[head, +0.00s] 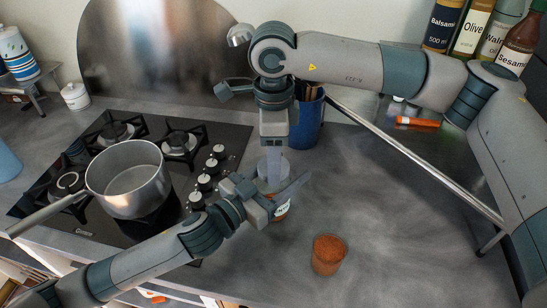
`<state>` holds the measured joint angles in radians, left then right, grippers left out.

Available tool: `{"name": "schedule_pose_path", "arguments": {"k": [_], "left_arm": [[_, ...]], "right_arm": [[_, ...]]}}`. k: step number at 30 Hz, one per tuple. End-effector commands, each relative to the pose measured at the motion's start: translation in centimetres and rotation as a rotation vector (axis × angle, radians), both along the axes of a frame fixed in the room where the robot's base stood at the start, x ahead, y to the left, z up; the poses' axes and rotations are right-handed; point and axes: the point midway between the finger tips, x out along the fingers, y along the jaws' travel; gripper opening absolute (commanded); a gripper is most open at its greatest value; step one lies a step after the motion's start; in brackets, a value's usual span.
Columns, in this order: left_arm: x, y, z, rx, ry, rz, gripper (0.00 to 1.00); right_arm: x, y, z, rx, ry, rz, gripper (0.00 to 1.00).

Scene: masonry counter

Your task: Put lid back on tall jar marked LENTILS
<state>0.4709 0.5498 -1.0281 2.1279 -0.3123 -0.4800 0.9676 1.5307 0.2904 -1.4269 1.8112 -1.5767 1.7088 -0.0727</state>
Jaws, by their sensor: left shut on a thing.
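A jar (282,209) with a pale label and orange contents stands on the counter, mostly hidden behind my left gripper (276,197). The label is too small to read. My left gripper is shut on this jar, its fingers reaching across it from the left. My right gripper (273,158) points straight down above the jar. A grey, round, lid-like shape (271,180) shows below its fingers at the jar's top. I cannot tell whether the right fingers grip it or whether it is seated.
A small open-looking container of orange-red contents (327,255) stands front right of the jar. A steel saucepan (129,180) sits on the gas hob (104,222) at left. A blue utensil pot (307,122) stands behind. Bottles (470,32) are at back right.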

Motion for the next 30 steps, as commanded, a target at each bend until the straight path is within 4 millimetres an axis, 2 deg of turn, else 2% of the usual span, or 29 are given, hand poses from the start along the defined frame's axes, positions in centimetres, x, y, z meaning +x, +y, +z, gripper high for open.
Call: {"name": "schedule_pose_path", "arguments": {"k": [30], "left_arm": [[-0.04,-0.02,-0.06,0.001,0.001,0.000,0.00]], "right_arm": [[0.06,0.03,-0.06,0.002,-0.001,-1.577,0.26]]}}
